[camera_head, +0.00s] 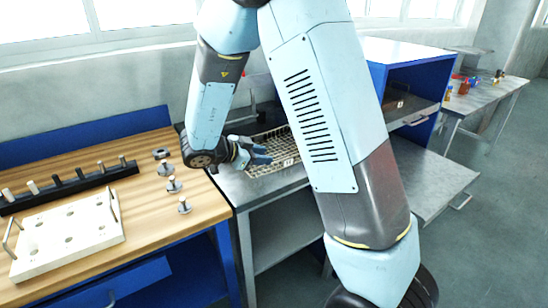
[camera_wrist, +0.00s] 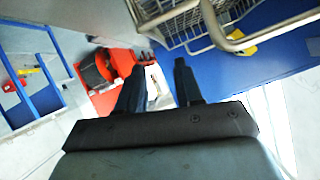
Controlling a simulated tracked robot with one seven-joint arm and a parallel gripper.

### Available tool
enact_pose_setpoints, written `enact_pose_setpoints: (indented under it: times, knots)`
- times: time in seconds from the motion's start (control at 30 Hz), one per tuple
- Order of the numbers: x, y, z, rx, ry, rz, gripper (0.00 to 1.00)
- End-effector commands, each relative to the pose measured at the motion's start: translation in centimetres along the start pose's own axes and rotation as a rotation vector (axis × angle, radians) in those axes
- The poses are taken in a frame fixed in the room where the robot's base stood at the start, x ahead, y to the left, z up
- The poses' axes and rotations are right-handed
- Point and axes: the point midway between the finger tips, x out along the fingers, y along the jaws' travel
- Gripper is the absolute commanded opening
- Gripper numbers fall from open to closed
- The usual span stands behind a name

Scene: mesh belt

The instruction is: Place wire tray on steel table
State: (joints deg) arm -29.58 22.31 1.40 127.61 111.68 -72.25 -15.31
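The wire tray (camera_head: 275,143), a pale mesh basket with a small white label, is on or just above the steel table (camera_head: 232,187) in the head view; my arm hides its right part. The wire tray (camera_wrist: 190,18) also shows at the top of the wrist view, with a thick bent metal handle in front. My gripper (camera_head: 264,155) is at the tray's left end. In the wrist view my gripper (camera_wrist: 159,66) has its two dark fingers apart with nothing between them. The tray and handle appear beyond and above the fingertips. Whether a finger touches the tray cannot be told.
A wooden bench (camera_head: 150,209) at left holds a white plate with handles (camera_head: 70,238), a black rack of pegs (camera_head: 65,188) and several metal pieces (camera_head: 173,184). A blue cabinet (camera_head: 408,72) stands behind right. A further table (camera_head: 478,95) holds small coloured items.

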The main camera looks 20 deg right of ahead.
Motion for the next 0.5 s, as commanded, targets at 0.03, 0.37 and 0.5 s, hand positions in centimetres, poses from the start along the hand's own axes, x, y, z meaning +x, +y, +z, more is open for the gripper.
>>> enact_pose_setpoints:
  times: [0.03, 0.37, 0.5]
  knots:
    - [-0.8, 0.0, 0.0, 0.001, -0.001, -0.002, 0.36]
    - [-3.0, -0.6, -0.4, 0.012, -0.02, -0.028, 0.36]
    - [-3.0, -3.2, -2.2, 0.051, -0.11, -0.159, 0.36]
